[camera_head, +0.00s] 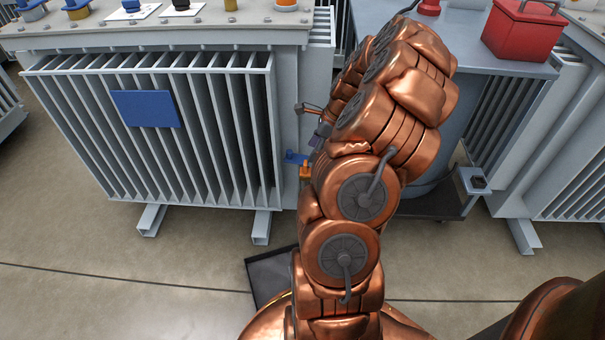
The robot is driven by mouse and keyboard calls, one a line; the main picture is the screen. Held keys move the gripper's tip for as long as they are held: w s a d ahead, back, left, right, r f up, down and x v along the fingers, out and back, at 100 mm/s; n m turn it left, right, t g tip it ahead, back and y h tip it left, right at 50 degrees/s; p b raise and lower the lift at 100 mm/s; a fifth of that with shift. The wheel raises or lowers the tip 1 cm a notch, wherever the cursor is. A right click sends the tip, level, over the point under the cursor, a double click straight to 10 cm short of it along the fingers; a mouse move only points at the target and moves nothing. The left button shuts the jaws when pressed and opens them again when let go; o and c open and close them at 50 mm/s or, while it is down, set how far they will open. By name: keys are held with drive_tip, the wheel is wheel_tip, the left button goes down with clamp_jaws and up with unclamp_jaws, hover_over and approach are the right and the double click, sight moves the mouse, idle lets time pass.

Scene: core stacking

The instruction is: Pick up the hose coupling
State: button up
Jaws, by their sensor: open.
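My copper arm rises through the middle of the view and bends over toward the grey transformer's right end. My gripper (309,109) shows in part as small dark and copper pieces left of the arm, and it is open. Its fingertips are small and partly hidden by the arm. Just below it, a small orange fitting (305,170) and a small blue part (294,158) show beside the arm. I cannot tell whether either is the hose coupling. No other thing in view is clearly the coupling. The gripper appears apart from these parts.
A grey finned transformer (190,100) with a blue plate (147,108) stands at left. A grey table (460,55) at right holds a red toolbox (522,30). A dark tray (268,275) lies on the floor beside my arm. The floor at lower left is clear.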

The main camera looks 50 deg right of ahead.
sight(306, 162)
drive_tip(key=shift+b+x, duration=0.4)
drive_tip(key=shift+x, duration=0.95)
drive_tip(key=b+x, duration=0.1)
drive_tip(key=x, duration=0.3)
drive_tip(key=shift+a+f+b, duration=0.1)
drive_tip(key=shift+f+b, duration=0.05)
drive_tip(key=shift+b, duration=0.25)
clamp_jaws()
